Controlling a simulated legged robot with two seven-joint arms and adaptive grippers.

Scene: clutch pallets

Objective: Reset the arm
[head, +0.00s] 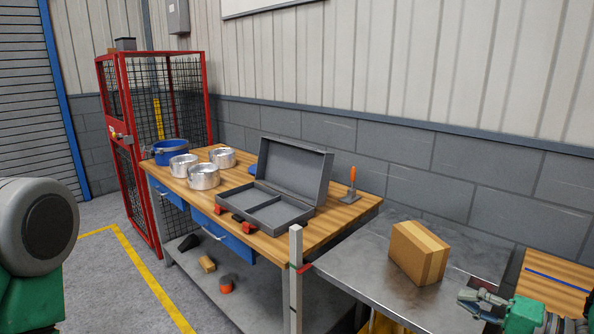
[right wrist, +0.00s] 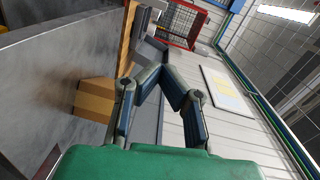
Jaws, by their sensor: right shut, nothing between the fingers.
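My right gripper (head: 466,300) is at the lower right of the head view, above the metal table top, to the right of and nearer than the cardboard box (head: 419,254). In the right wrist view, its fingers (right wrist: 158,68) come together at the tips with nothing between them. The box also shows in the right wrist view (right wrist: 94,99), left of the fingers and apart from them. A rounded grey and green part of my left arm shows at the left edge of the head view. My left gripper is out of view.
The metal table (head: 350,262) has bare room around the box. A wooden workbench (head: 345,215) beyond it bears an open grey case (head: 290,175), several metal pots (head: 204,176), a blue container (head: 171,151) and an orange-handled tool (head: 352,180). A grey post (head: 296,275) stands between the tables.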

